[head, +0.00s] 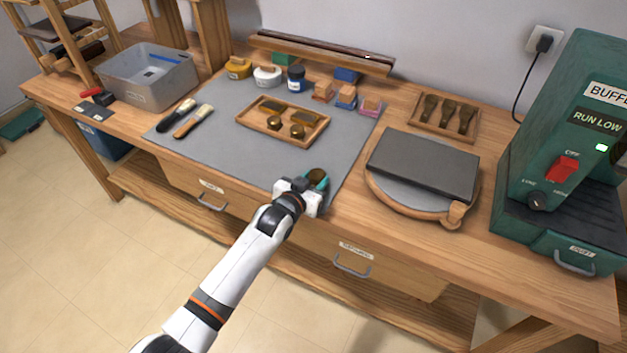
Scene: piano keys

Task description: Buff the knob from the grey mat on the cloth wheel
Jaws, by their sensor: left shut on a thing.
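The green buffer (522,170) stands at the right with a red switch (562,168) and a "RUN LOW" sign. Its cloth wheel is not clearly in view; the machine is cut off by the picture's right edge. My right gripper is not in view.
On the mat are a wooden tray (243,121) with brass-coloured knobs and plates, two brushes (193,122), and several jars and blocks behind. A dark slab (425,163) on a round wooden board lies between mat and buffer. A grey bin (150,94) stands left.

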